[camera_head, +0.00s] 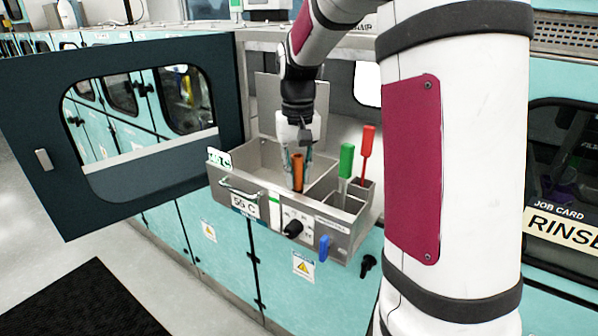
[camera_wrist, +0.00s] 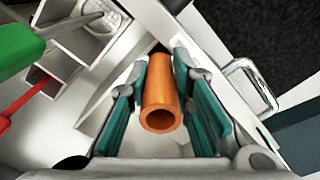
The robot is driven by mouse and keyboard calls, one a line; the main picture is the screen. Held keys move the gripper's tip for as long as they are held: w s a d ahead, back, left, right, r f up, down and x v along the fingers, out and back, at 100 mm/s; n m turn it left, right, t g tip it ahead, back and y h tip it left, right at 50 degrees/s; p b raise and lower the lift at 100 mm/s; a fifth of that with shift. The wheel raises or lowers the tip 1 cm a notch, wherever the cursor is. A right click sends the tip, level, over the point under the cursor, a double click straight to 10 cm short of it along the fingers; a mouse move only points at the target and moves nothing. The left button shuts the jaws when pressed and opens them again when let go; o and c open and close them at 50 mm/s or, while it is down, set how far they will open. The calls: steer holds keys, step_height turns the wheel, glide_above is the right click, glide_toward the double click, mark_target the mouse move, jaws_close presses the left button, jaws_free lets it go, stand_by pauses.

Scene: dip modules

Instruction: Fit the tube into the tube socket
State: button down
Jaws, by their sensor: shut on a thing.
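The orange-brown tube (camera_head: 298,172) hangs from my gripper (camera_head: 297,150) over the open grey tray (camera_head: 246,163) of the module. In the wrist view the tube (camera_wrist: 162,100) is between the two teal finger pads of my gripper (camera_wrist: 165,110), its open round end facing the camera. My gripper is shut on the tube. The tube's far end is hidden in the wrist view. I cannot tell which opening is the tube socket, nor whether the tube touches the tray.
A green-handled tool (camera_head: 346,160) and a red-handled tool (camera_head: 366,152) stand in compartments right of the tray. A black knob (camera_head: 293,229) and a blue lever (camera_head: 324,247) are on the front. A dark windowed door (camera_head: 50,120) stands open at the left.

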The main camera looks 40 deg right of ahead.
steer(key=shift+f, duration=0.1)
steer(key=c, duration=1.4)
jaws_free()
steer(key=shift+c, duration=0.2)
step_height(320, 180, up, 11)
steer(key=shift+w+b, duration=0.1)
steer(key=shift+b, duration=0.85)
steer(key=shift+r, duration=0.65)
steer(key=shift+s+a, duration=0.3)
steer(key=s+a+f+n+t, duration=0.2)
steer(key=s+a, duration=0.5)
steer(key=s, duration=0.1)
steer(key=s+a+f+n+t, duration=0.3)
steer(key=s+a, duration=0.5)
steer(key=s, duration=0.1)
steer(key=shift+s+a+f+t, duration=0.2)
steer(key=shift+a+f+t, duration=0.05)
steer(key=shift+f+t, duration=0.1)
